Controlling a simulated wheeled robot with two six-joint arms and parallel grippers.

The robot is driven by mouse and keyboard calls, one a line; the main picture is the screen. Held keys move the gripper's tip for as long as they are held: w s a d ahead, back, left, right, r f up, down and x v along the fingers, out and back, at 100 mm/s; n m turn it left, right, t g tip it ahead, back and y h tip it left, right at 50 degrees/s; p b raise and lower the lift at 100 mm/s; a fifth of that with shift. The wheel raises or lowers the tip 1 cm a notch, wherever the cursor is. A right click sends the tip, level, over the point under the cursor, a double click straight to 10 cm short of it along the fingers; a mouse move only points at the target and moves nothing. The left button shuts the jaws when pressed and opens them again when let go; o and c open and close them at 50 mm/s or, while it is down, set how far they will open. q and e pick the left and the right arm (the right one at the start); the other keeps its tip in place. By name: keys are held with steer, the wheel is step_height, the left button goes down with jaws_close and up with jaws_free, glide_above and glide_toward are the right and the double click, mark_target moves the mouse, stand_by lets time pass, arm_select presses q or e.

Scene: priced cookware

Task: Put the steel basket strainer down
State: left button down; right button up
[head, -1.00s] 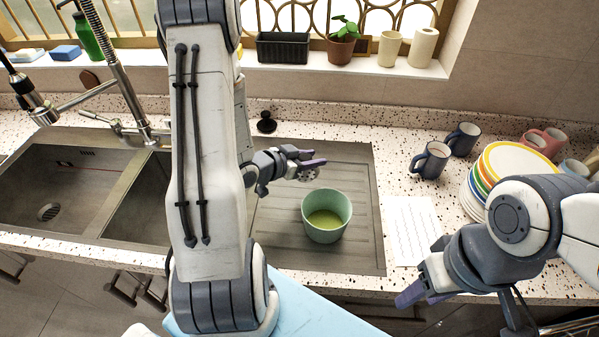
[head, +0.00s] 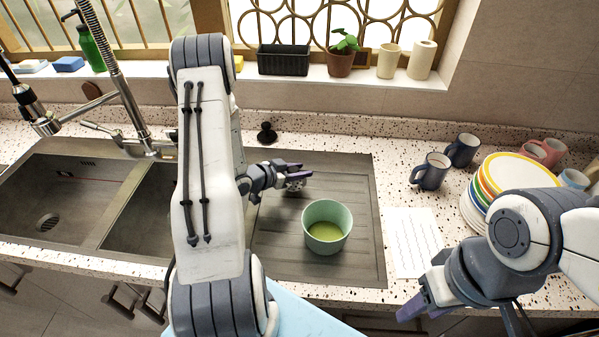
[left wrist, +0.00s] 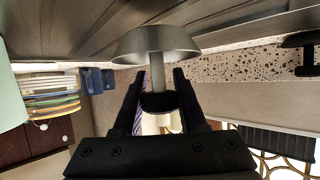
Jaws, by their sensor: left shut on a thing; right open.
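The steel basket strainer (head: 295,186) is small and grey, over the ribbed drainboard (head: 350,180) behind a green pot. In the left wrist view the strainer (left wrist: 157,42) shows a wide steel dish on a narrow stem. My left gripper (head: 297,172) is shut on the strainer; its fingers (left wrist: 158,90) stand on either side of the stem. The dish is close to the drainboard; I cannot tell whether it touches. My right gripper (head: 415,300) is open and empty by the counter's front edge.
The green pot (head: 327,228) with yellow-green contents stands on the drainboard. Two sink bowls lie left, with a tap (head: 125,80). A black stopper (head: 266,133) stands behind the drainboard. A white lined sheet (head: 412,242), dark mugs (head: 431,171) and stacked plates (head: 475,205) are right.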

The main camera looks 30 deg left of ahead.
arm_select(q)
steer(key=shift+f, duration=0.75)
steer(key=shift+f, duration=0.2)
steer(key=shift+c, duration=2.3)
jaws_free()
